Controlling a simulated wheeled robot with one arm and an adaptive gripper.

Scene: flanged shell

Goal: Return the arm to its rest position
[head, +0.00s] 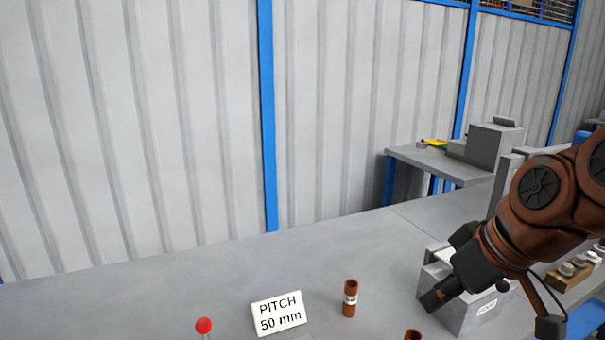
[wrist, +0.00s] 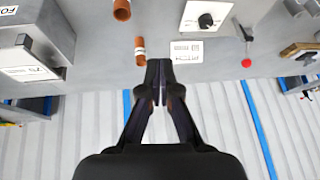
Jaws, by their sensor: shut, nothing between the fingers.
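My arm (head: 545,200), brown with dark joints, reaches in from the right in the head view. My gripper (head: 432,300) is dark and points down and left, in front of a grey box on the bench. In the wrist view my gripper (wrist: 160,82) has its two fingers together with nothing between them. Its tips appear just beside a brown tube with a white band (wrist: 140,52), which stands on the bench in the head view (head: 350,299), clear of the gripper.
A "PITCH 50 mm" sign (head: 279,313), a red ball knob (head: 204,325) and a second brown tube (head: 412,335) are on the grey bench (head: 200,270). A grey labelled box (head: 475,312) stands by my gripper. A knobbed box (wrist: 207,18) shows in the wrist view. The bench's left is clear.

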